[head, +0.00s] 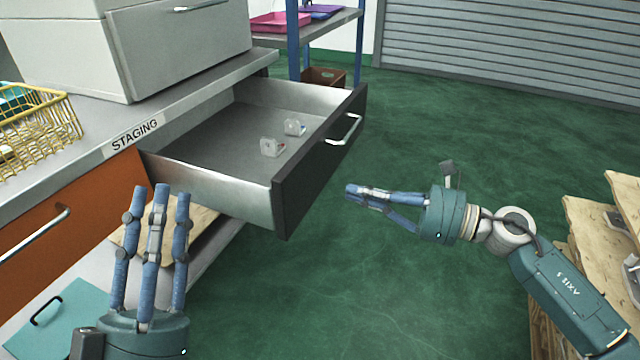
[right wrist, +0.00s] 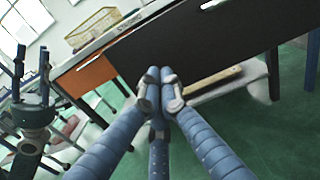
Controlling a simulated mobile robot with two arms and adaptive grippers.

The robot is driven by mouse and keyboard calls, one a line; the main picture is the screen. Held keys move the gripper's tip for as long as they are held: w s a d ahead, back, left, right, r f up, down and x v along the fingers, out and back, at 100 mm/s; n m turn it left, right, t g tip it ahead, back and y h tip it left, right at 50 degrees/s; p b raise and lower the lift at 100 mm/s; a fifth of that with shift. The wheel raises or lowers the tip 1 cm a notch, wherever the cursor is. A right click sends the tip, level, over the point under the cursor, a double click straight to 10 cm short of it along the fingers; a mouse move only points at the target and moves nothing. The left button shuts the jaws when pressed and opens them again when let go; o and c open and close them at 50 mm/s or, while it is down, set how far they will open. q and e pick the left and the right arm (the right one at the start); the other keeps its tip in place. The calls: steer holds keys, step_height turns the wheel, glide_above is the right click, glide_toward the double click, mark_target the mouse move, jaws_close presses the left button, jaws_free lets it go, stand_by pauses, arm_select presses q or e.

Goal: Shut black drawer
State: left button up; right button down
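The black drawer (head: 318,165) stands pulled out from the bench in the head view, with grey metal sides, a dark front and a silver bar handle (head: 345,130). Two small pale castings (head: 271,147) (head: 294,127) lie inside it. Its dark front also fills much of the right wrist view (right wrist: 190,45). My right gripper (head: 352,191) is in front of the drawer front, apart from it in the head view. Its fingertips meet in the right wrist view (right wrist: 160,80), with nothing seen between them. My left gripper (head: 162,190) is left of the drawer, fingers apart and empty.
An orange drawer (head: 85,215) sits shut left of the black one, under the STAGING label (head: 135,138). A yellow wire basket (head: 40,135) and grey cabinet (head: 170,45) stand on the bench. Wooden pallets (head: 595,235) are at right. Green floor before the drawer is clear.

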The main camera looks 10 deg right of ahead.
mark_target(307, 179)
steer(key=x, duration=0.7)
steer(key=shift+w+a, duration=0.15)
arm_select(q)
steer(key=shift+s+a+r+t, duration=0.1)
steer(key=shift+s+r+t, duration=0.4)
steer(key=shift+s+r, duration=0.15)
arm_select(e)
steer(key=shift+w+a, duration=0.25)
steer(key=shift+a, duration=0.1)
